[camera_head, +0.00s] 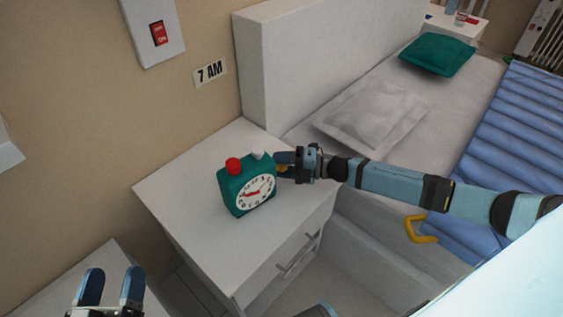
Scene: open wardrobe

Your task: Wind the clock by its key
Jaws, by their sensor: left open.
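A green alarm clock (235,192) with a white face, a red knob and a white knob on top stands upright on the white bedside cabinet (180,185). My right gripper (283,161) reaches in from the right, its fingertips at the clock's right rear side. A small yellow-orange part, perhaps the key (281,170), shows by those fingertips, mostly hidden. I cannot tell whether the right fingers are closed on it. My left gripper (111,287) is at the lower left, its two blue fingers apart and empty, away from the clock.
A bed with a grey pillow (372,114), a green cushion (437,55) and a blue quilt (515,140) lies to the right. A red switch (158,34) and a "7 AM" sign (210,73) are on the wall. The cabinet top left of the clock is clear.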

